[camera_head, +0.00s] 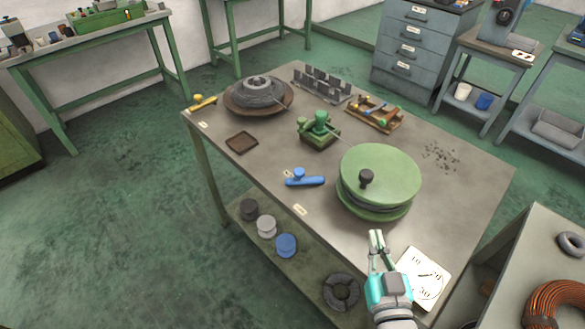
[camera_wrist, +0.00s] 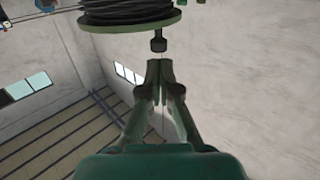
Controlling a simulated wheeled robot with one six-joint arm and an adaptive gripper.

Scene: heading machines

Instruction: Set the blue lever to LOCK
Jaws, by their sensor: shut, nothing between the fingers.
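The blue lever (camera_head: 304,180) sits near the front left edge of the workbench in the head view, its bar lying roughly left to right with a round knob on top. A small pale label (camera_head: 300,210) lies in front of it; its writing is too small to read. My gripper (camera_head: 376,239) is at the bench's near side, to the right of and nearer than the lever, well apart from it. In the wrist view my gripper (camera_wrist: 159,68) has its fingers together and empty. The lever does not show in the wrist view.
A green drum (camera_head: 384,172) with a black knob stands between my gripper and the bench's middle; it also shows in the wrist view (camera_wrist: 130,18). A green fixture (camera_head: 320,130), a grey wheel (camera_head: 258,92) and a yellow lever (camera_head: 203,102) stand farther back. A white gauge plate (camera_head: 424,275) lies at right.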

